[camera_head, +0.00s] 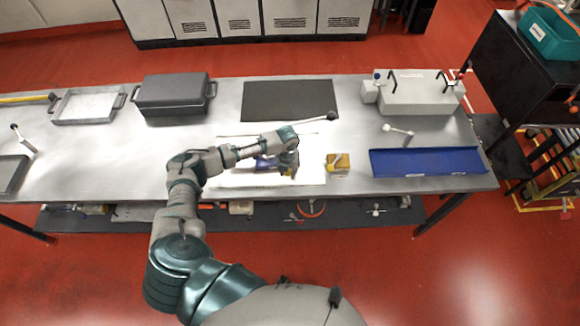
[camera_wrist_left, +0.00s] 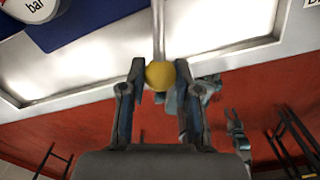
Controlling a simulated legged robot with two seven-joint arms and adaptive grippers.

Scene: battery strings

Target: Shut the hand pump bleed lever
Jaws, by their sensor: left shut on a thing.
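My left gripper (camera_head: 288,165) is low over the white tray on the bench, over a blue body that I take to be the hand pump (camera_head: 265,163); the arm hides much of it. In the left wrist view the gripper (camera_wrist_left: 158,85) is shut on a yellow ball knob (camera_wrist_left: 159,75) at the end of a metal rod (camera_wrist_left: 158,30). The rod looks like the bleed lever. A round gauge marked "bar" (camera_wrist_left: 35,8) and a blue surface (camera_wrist_left: 95,25) show beyond.
A long rod with a dark ball end (camera_head: 331,115) rises behind the gripper. A yellow block (camera_head: 338,161) stands right of it, then a blue tray (camera_head: 425,161) and a grey case (camera_head: 412,90). A black mat (camera_head: 288,99) lies behind. The bench is clear at the left middle.

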